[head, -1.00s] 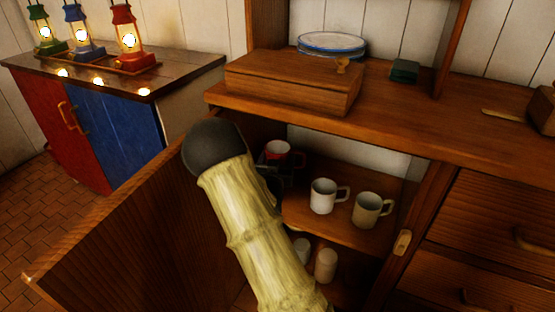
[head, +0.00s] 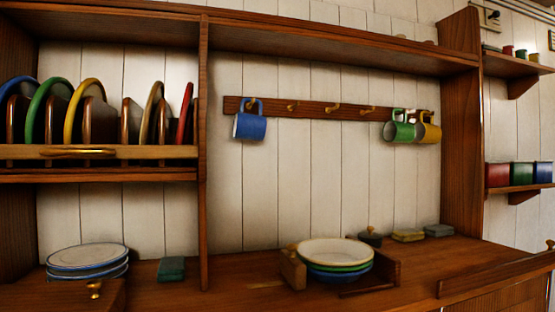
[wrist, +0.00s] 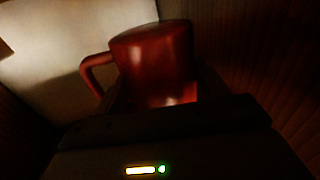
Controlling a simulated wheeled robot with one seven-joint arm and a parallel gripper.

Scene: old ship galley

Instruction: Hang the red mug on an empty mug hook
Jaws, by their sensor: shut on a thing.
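The red mug (wrist: 152,62) fills the upper middle of the wrist view, its handle to the left. My gripper (wrist: 158,103) is shut on it; the finger contact is dark and hard to make out. Neither shows in the head view now. The hook rail (head: 312,108) is on the back wall. A blue mug (head: 249,124) hangs at its left end, and a green mug (head: 399,130) and a yellow mug (head: 428,131) hang at the right. Between them are three empty hooks: left (head: 292,107), middle (head: 332,108) and right (head: 367,110).
An upright post (head: 203,150) and a plate rack (head: 110,152) stand left of the rail. Stacked bowls (head: 336,255) sit on the counter (head: 230,285) below it, with blue-rimmed plates (head: 88,258) at left. In the wrist view, dark wood (wrist: 255,50) is close on the right.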

